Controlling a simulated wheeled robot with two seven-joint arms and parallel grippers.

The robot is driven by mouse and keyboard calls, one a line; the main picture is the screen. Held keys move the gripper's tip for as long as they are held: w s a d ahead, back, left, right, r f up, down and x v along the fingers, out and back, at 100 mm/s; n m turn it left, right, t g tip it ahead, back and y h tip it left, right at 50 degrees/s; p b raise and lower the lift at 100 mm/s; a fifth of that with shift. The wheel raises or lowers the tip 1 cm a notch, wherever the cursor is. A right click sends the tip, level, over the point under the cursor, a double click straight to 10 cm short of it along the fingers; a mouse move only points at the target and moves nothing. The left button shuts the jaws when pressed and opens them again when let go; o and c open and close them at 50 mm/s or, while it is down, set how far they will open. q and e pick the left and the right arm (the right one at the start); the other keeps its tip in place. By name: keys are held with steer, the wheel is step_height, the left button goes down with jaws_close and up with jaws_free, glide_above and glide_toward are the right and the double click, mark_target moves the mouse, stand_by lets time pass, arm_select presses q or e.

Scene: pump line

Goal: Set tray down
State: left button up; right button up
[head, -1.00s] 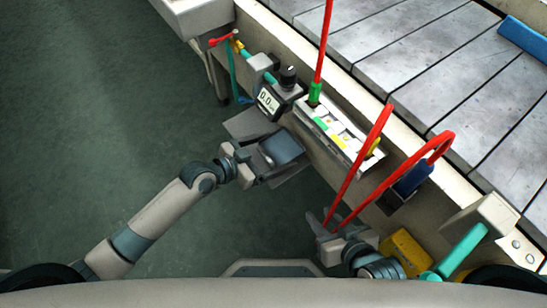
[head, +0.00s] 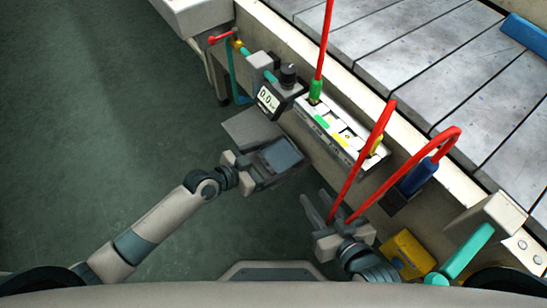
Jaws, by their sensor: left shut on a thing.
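My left gripper (head: 262,166) is shut on a dark, square, tray-like piece (head: 282,156), held at the front of the pump line below the gauge. A light grey flat plate (head: 250,126) shows just above it. I cannot tell whether this plate is part of the tray or a separate surface, nor whether the tray touches anything beneath. My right gripper (head: 314,199) is lower and to the right, with its two fingers apart and nothing seen between them. Red hoses (head: 371,145) cross close to its hand.
A blue connector (head: 418,178), yellow block (head: 408,255) and teal handle (head: 468,250) are on the right. The floor at left is clear.

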arm_select(q)
steer(key=o, duration=1.2)
arm_select(e)
steer(key=shift+w+r, duration=0.15)
steer(key=shift+r, duration=0.05)
arm_select(q)
steer(key=shift+r, duration=0.15)
steer(key=p+v, duration=0.1)
steer(key=v, duration=1.1)
arm_select(e)
steer(key=s+f+g, duration=0.1)
steer(key=s+d+f+g, duration=0.1)
steer(key=s+f, duration=0.1)
steer(key=f, duration=0.1)
steer(key=shift+d+g+h, duration=0.35)
steer(key=shift+g+h, duration=0.05)
arm_select(q)
steer(key=s+d+n+y, duration=0.1)
steer(key=s+d+n, duration=0.25)
steer(key=s, duration=0.25)
steer(key=s+a+n+t+y, duration=0.1)
steer(key=s+a+n+y, duration=0.4)
steer(key=s+a+y, duration=0.1)
steer(key=shift+s+a, duration=0.3)
steer(key=shift+s, duration=0.1)
